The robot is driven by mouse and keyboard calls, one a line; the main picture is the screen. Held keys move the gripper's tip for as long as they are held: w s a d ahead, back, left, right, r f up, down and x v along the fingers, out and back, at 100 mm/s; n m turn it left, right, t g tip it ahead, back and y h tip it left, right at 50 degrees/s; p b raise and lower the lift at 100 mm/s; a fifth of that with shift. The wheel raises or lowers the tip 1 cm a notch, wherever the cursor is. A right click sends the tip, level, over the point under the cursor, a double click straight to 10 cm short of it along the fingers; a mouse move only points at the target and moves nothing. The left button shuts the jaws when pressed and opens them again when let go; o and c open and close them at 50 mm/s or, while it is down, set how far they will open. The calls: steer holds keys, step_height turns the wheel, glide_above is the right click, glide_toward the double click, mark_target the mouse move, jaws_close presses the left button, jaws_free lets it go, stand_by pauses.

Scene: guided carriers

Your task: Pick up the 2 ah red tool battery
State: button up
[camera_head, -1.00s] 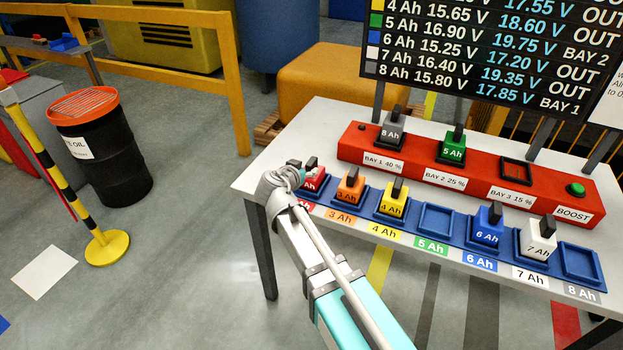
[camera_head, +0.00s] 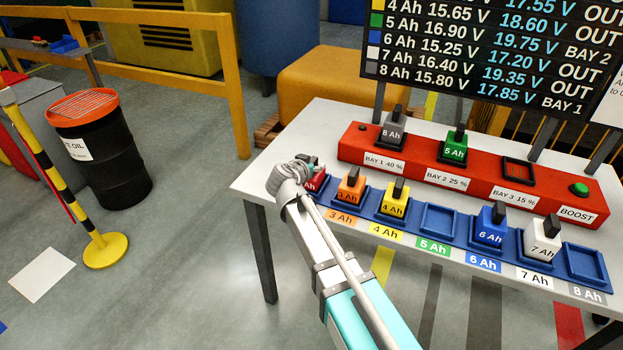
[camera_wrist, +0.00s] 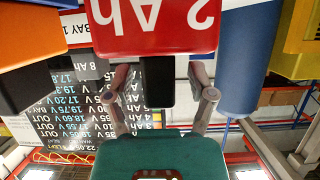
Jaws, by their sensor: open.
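The red 2 Ah battery (camera_head: 316,183) stands at the left end of the blue slot row, mostly hidden behind my wrist in the head view. In the wrist view, which is upside down, the red battery (camera_wrist: 155,28) fills the top centre with its "2 Ah" label. Its black handle (camera_wrist: 157,82) lies between the two grey fingers of my gripper (camera_wrist: 160,85). A gap shows on each side of the handle, so the fingers are open around it. In the head view my gripper (camera_head: 308,163) is at the battery's handle.
The orange 3 Ah battery (camera_head: 351,188) stands close to the right, then the yellow 4 Ah battery (camera_head: 393,203). The red charger (camera_head: 400,172) is behind, holding a grey 8 Ah (camera_head: 392,134) and a green 5 Ah battery (camera_head: 454,151).

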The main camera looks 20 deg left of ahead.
steer(key=shift+c, duration=0.2)
stand_by(0.3)
jaws_close()
